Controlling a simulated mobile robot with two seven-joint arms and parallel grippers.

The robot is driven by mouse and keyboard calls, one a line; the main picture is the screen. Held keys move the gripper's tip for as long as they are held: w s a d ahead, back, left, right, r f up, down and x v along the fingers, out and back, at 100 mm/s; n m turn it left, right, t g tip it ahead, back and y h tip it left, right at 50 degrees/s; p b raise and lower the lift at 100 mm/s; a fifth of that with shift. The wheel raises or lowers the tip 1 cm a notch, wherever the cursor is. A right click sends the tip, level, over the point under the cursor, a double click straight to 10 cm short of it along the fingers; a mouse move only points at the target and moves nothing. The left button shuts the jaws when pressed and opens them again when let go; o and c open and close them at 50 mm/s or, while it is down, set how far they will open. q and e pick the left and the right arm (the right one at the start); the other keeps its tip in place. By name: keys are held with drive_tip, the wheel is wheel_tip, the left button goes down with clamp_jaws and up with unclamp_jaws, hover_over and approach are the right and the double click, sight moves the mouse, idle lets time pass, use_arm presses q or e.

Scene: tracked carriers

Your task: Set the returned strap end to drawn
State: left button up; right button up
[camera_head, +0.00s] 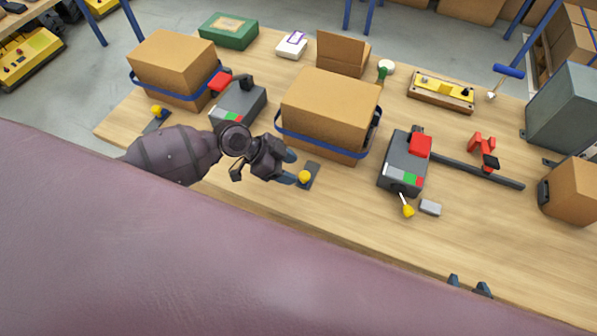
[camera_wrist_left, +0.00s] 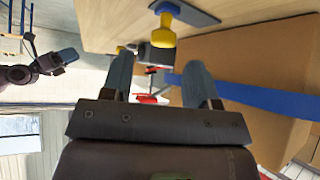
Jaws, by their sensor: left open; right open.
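My left gripper (camera_head: 290,167) is open beside a yellow knob (camera_head: 304,177) on a dark plate, in front of the middle carton (camera_head: 325,105). A blue strap (camera_head: 318,146) runs around that carton. In the left wrist view the open fingers (camera_wrist_left: 160,85) reach toward the yellow knob (camera_wrist_left: 163,30), with nothing between them. A second yellow knob (camera_head: 157,111) is on a plate by the left carton (camera_head: 172,65), which also has a blue strap. A third yellow knob (camera_head: 408,211) is on a rod at a grey unit (camera_head: 400,165). My right gripper (camera_head: 468,286) is open at the front edge.
The grey unit has a red block and a green-red-white strip. Another such unit (camera_head: 238,103) stands between the cartons. A dark rail (camera_head: 480,172), red clamp (camera_head: 483,149), small grey block (camera_head: 430,207) and grey cabinet (camera_head: 568,105) are right.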

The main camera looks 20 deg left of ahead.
use_arm(q)
drive_tip(key=v, duration=0.6)
idle(0.3)
